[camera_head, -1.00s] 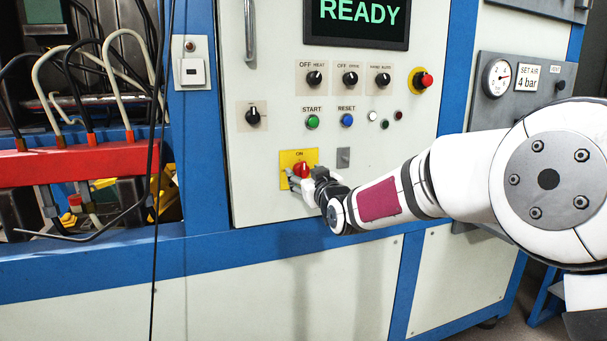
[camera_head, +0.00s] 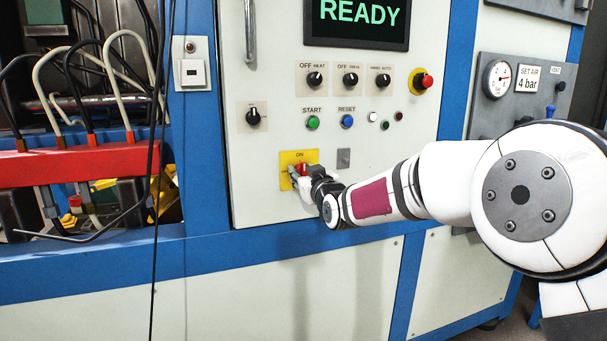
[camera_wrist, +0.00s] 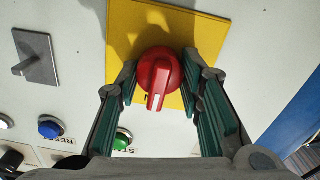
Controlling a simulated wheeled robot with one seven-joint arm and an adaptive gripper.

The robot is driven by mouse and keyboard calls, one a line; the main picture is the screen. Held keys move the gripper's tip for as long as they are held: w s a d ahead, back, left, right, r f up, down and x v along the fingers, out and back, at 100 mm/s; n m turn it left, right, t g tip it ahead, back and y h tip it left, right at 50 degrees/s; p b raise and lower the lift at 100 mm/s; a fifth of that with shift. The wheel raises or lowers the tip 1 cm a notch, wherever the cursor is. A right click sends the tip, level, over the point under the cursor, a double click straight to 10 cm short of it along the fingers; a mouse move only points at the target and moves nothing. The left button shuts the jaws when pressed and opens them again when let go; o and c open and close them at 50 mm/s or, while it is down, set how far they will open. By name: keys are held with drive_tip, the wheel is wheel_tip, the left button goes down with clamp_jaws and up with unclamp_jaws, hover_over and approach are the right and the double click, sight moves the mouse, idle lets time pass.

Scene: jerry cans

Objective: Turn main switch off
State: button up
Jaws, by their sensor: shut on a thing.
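The main switch is a red rotary knob (camera_head: 302,169) on a yellow plate (camera_head: 285,158) marked ON, low on the white control panel. In the wrist view the knob (camera_wrist: 158,75) sits between my two green-padded fingers, in front of the yellow plate (camera_wrist: 205,40). Its white pointer mark faces the START button side, which is the ON side in the head view. My gripper (camera_head: 298,175) is shut on the knob, reaching in from the lower right. My fingers and wrist hide part of the plate in the head view.
Above are the green START button (camera_head: 313,122), the blue RESET button (camera_head: 347,121), several black selectors and a red emergency stop (camera_head: 424,81). The screen (camera_head: 358,22) reads READY. A small grey plate (camera_head: 343,158) is close right of the switch. Cables (camera_head: 157,200) hang at left.

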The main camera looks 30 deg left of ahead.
drive_tip(key=n+b, duration=0.4)
drive_tip(key=shift+a+f+n, duration=0.1)
drive_tip(key=shift+f+n, duration=0.05)
drive_tip(key=shift+n, duration=0.25)
drive_tip(key=n+b, duration=0.4)
drive_tip(key=shift+s+n+b, duration=0.1)
drive_tip(key=shift+n+b, duration=0.2)
drive_tip(key=shift+b, duration=0.1)
drive_tip(key=n+b, duration=0.4)
drive_tip(key=shift+f, duration=0.1)
drive_tip(key=shift+n+b, duration=1.55)
drive_tip(key=shift+n, duration=0.75)
drive_tip(key=o, duration=1.2)
drive_tip(key=shift+c, duration=0.2)
